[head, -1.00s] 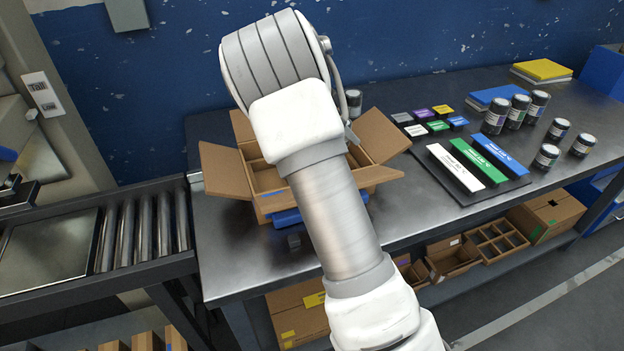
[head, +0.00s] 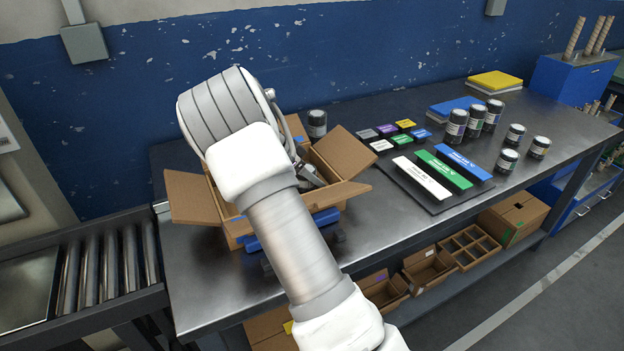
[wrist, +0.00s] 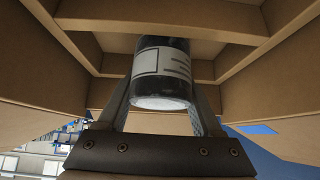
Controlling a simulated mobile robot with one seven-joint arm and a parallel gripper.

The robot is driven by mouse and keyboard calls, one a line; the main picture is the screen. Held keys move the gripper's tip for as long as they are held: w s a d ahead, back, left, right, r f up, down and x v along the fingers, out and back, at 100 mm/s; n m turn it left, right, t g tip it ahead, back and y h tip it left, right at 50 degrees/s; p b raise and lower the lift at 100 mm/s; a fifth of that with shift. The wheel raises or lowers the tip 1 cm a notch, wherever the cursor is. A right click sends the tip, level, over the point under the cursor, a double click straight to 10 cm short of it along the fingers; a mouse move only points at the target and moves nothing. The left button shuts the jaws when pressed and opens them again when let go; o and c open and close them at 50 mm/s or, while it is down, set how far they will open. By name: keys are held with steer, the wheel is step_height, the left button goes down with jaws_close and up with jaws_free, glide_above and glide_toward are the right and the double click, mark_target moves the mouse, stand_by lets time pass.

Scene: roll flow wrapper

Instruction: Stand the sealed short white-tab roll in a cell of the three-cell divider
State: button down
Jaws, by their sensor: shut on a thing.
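My gripper (wrist: 160,108) is shut on a dark roll (wrist: 162,70) with a white label and a pale end, seen in the wrist view. The open cardboard box (head: 226,222) with brown divider walls (wrist: 150,27) stands on the table in the head view, and my gripper is over it. In the wrist view the divider walls surround the roll's far end. I cannot tell whether the roll touches the floor of a cell. My arm hides much of the box and the held roll in the head view.
Another dark roll (head: 317,122) stands behind the box. To the right are a black mat (head: 432,203) with white, green and blue bars, small coloured blocks (head: 386,130) and several standing rolls (head: 477,118). A roller conveyor (head: 105,275) is at the left.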

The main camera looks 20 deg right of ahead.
steer(key=f, duration=0.2)
steer(key=shift+s+a+f+b, duration=0.1)
steer(key=shift+s+f+b, duration=0.2)
steer(key=shift+s, duration=0.05)
steer(key=shift+c, duration=1.8)
jaws_free()
steer(key=shift+w+f, duration=0.15)
steer(key=shift+w, duration=0.05)
steer(key=o, duration=0.3)
steer(key=shift+d, duration=0.25)
steer(key=shift+r, duration=0.35)
